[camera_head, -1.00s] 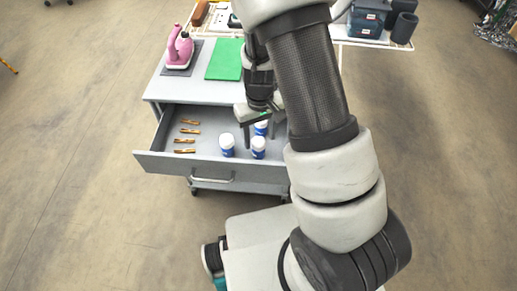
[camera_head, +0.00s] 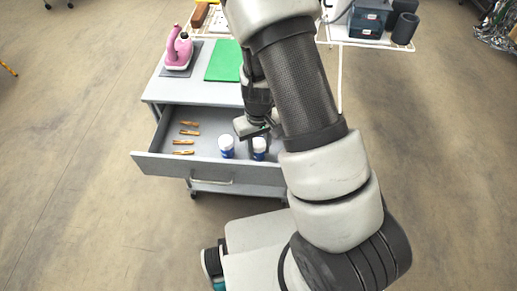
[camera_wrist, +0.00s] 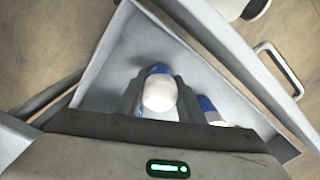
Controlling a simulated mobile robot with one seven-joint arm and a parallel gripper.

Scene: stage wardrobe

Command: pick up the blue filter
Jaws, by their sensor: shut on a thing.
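In the head view, one filter (camera_head: 259,149) is under my gripper (camera_head: 259,140), at the right of the drawer. In the wrist view, my gripper (camera_wrist: 159,97) has a dark finger on each side of this filter (camera_wrist: 159,92) and is shut on it. The filter looks upright and low in the drawer; I cannot tell if it touches the floor. A second filter (camera_head: 227,147) stands to its left, and it shows close beside the right finger in the wrist view (camera_wrist: 209,108).
Several orange-brown items (camera_head: 185,142) lie in the drawer's left part. The drawer walls are close around my gripper. Dark containers (camera_head: 370,18) stand at the back right.

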